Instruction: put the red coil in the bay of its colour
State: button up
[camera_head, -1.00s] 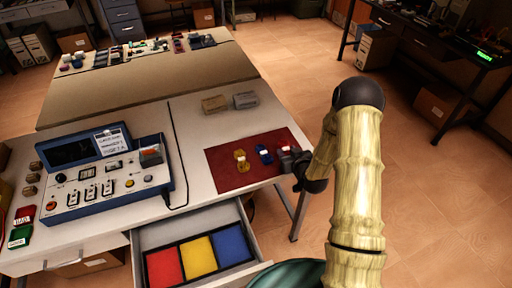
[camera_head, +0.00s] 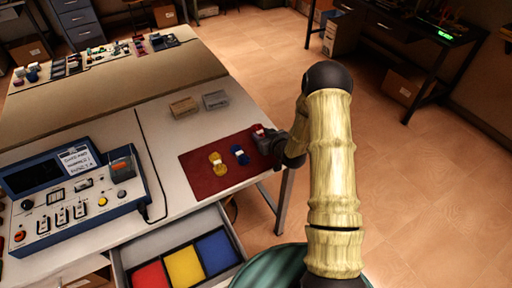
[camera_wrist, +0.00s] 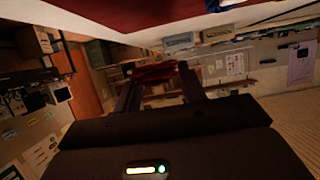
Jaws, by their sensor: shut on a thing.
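My gripper (camera_head: 264,137) is shut on the red coil (camera_head: 258,129) by the right edge of the dark red mat (camera_head: 205,182). Only a little of the coil shows in the head view. In the wrist view the red coil (camera_wrist: 155,72) sits between the two fingers. The exact height above the mat is hard to tell. The open drawer below the table holds a red bay (camera_head: 150,276), a yellow bay (camera_head: 185,268) and a blue bay (camera_head: 216,252). All three look empty.
A yellow coil (camera_head: 217,163) and a blue coil (camera_head: 240,154) lie on the mat. Two small boxes (camera_head: 184,107) (camera_head: 215,99) stand behind it. A blue instrument console (camera_head: 75,200) stands on the table at the left, above the drawer.

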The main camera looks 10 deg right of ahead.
jog(key=shift+f, duration=1.05)
jog(key=shift+f+p, duration=0.4)
jog(key=shift+f, duration=1.65)
jog(key=shift+f, duration=0.2)
jog(key=o, duration=1)
jog(key=shift+c, duration=0.2)
jog(key=shift+r, duration=0.15)
